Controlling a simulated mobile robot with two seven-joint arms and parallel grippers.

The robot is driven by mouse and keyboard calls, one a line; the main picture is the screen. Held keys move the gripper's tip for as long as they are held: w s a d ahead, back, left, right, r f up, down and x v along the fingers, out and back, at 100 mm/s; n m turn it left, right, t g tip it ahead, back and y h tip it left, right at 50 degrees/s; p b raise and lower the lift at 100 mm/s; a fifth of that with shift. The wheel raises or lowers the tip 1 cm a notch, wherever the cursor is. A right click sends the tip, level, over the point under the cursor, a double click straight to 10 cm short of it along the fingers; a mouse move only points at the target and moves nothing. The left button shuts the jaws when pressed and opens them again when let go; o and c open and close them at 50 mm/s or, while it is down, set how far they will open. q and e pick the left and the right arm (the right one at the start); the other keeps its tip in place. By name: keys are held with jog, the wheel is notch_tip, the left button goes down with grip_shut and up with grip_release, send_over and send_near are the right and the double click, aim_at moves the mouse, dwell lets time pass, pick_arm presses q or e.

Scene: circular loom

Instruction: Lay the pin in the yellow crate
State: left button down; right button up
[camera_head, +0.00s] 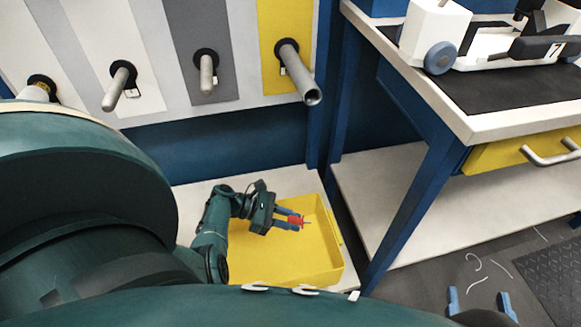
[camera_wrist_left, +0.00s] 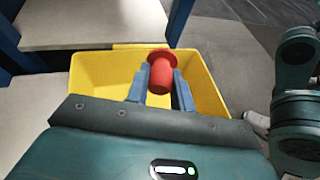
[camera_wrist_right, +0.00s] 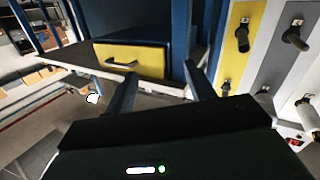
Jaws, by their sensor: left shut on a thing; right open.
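The yellow crate (camera_head: 328,268) stands on the pale low shelf and looks empty inside. It also fills the middle of the left wrist view (camera_wrist_left: 88,82). My left gripper (camera_head: 292,220) is over the crate, its blue fingers shut on the red pin (camera_head: 297,219). In the left wrist view the pin (camera_wrist_left: 162,74) sits between the fingertips, its wide round end showing; the crate floor lies behind it. Whether the pin touches the crate is unclear. My right gripper (camera_head: 480,302) is open and empty, far right of the crate; its spread fingers also show in the right wrist view (camera_wrist_right: 160,88).
A rack with several grey pegs (camera_head: 206,72) is behind the crate. A blue-framed bench (camera_head: 415,140) with a yellow drawer (camera_head: 525,148) stands to the right, one leg close to the crate. White thread scraps (camera_head: 474,262) lie on the dark floor.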

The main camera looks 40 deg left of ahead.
pick_arm(q)
notch_tip(320, 180, down, 12)
jog(key=b, duration=0.9)
jog(key=shift+r+b, duration=0.25)
jog(key=shift+b, duration=0.1)
notch_tip(320, 180, down, 3)
jog(key=b, duration=0.2)
jog(key=shift+f+b, duration=0.15)
jog(key=shift+b, duration=0.25)
jog(key=shift+f+b, duration=0.4)
jog(key=shift+f, duration=0.1)
pick_arm(e)
jog(key=shift+w+a+r+n+t+y, duration=0.15)
jog(key=shift+a+r+n+t+y, duration=0.15)
jog(key=shift+r+n+t+y, duration=0.75)
jog(key=shift+w+a+r+n+t+y, duration=0.3)
jog(key=shift+r+y, duration=0.4)
jog(key=shift+y, duration=0.8)
jog(key=shift+w+a+r+n+t+y, duration=0.1)
jog(key=shift+a+r+n+t+y, duration=0.2)
jog(key=shift+r+n+t+y, duration=0.75)
jog(key=shift+f+g, duration=0.1)
jog(key=shift+g, duration=0.3)
pick_arm(q)
jog(key=shift+f+b, duration=0.5)
jog(key=shift+f, duration=0.05)
pick_arm(e)
jog(key=shift+f+m, duration=0.3)
jog(key=shift+f, duration=0.25)
